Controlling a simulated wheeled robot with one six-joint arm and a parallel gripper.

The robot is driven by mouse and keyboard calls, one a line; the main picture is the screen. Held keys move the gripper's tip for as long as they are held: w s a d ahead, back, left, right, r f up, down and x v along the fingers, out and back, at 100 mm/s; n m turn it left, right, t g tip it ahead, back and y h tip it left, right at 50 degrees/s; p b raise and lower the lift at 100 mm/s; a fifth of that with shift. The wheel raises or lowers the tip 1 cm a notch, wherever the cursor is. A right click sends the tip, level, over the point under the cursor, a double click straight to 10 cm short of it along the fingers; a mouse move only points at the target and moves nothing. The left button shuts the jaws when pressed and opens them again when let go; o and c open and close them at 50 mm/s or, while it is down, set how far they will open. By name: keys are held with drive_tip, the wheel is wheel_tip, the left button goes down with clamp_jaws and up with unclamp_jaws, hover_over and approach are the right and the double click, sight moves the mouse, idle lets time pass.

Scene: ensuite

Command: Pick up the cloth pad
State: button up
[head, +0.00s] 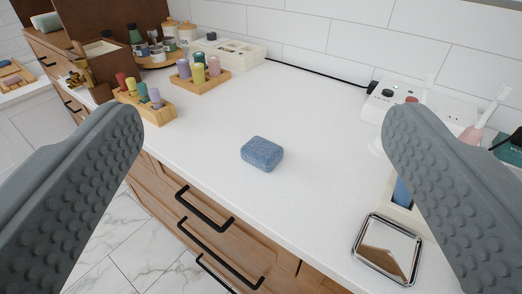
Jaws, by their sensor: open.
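The cloth pad (262,153) is a small blue-grey textured block with rounded corners. It lies on the white counter (310,110), fairly near the front edge, clear on all sides. My gripper (262,128) is open and empty, with its two grey dimpled fingers at the left and right of the picture. The pad shows in the gap between the fingers, farther off than the fingertips, and neither finger touches it.
A square mirror-like item (387,250) lies at the right front. Wooden racks of coloured bottles (146,100) stand at the left. A white power box (420,110) stands at the right back. Drawers with black handles (205,208) are below. The counter around the pad is free.

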drive_tip(key=shift+o, duration=0.4)
drive_tip(key=m+g, duration=0.7)
drive_tip(key=g, duration=1)
hover_over(262, 146)
wheel_tip(262, 146, down, 6)
wheel_tip(262, 146, down, 12)
drive_tip(key=shift+w+f, duration=0.15)
drive_tip(key=shift+s+f, duration=0.2)
drive_tip(key=shift+f, duration=2.5)
drive_tip(key=c, duration=1.1)
drive_tip(key=shift+o, duration=0.2)
drive_tip(key=shift+r, duration=0.15)
